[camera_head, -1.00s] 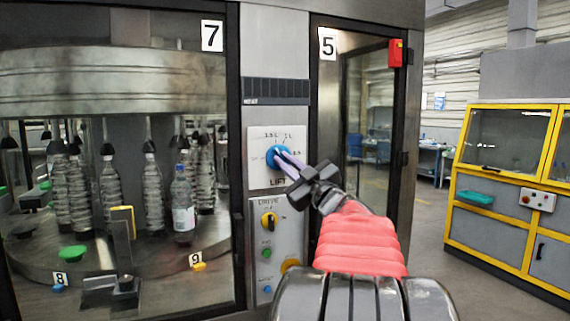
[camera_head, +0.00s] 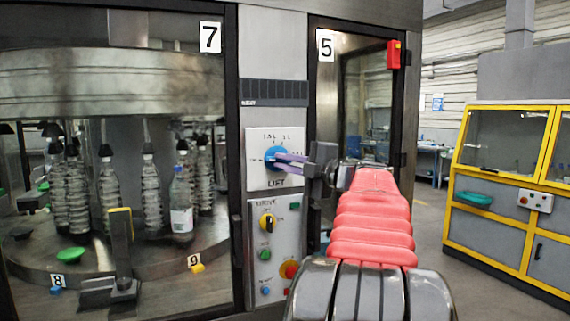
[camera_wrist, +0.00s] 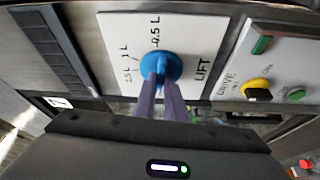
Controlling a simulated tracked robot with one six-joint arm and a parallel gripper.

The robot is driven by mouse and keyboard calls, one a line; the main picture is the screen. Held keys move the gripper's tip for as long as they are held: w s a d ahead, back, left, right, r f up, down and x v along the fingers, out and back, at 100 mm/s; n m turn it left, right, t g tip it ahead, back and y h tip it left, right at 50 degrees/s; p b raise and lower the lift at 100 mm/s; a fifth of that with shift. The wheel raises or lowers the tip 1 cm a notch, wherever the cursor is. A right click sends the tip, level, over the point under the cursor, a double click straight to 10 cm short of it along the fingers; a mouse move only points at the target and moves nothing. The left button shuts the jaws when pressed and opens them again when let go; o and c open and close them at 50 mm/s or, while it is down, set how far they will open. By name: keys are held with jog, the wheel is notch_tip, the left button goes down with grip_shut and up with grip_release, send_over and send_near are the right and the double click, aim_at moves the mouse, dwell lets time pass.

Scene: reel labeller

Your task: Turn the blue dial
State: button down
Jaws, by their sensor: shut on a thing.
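The blue dial (camera_head: 275,158) sits on a white plate marked LIFT (camera_head: 262,180) on the grey machine column. In the wrist view the blue dial (camera_wrist: 160,67) is in the upper middle, with volume marks such as 0.5 L and 1 L printed around it. My gripper (camera_head: 282,159) reaches it from the right, its purple fingers shut on the dial's raised grip. The fingers (camera_wrist: 161,82) also show in the wrist view and hide part of the grip. Which mark the dial points to is hard to read.
Below is a drive panel (camera_head: 285,222) with a yellow-black knob (camera_head: 267,223), a green button (camera_head: 265,254) and a red button (camera_head: 289,269). Left is a glazed bay with several bottles. Right is a glass door, then a yellow-framed cabinet (camera_head: 447,190) beyond open floor.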

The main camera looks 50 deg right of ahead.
jog(key=shift+a+f+n+g, duration=0.15)
jog(key=shift+n+g, duration=0.15)
jog(key=shift+n, duration=0.3)
jog(key=shift+w+y, duration=0.1)
jog(key=shift+y, duration=0.2)
jog(key=c, duration=1.8)
grip_release()
jog(key=s, duration=0.4)
jog(key=s+a, duration=0.1)
jog(key=s, duration=0.8)
jog(key=shift+s+a, duration=0.4)
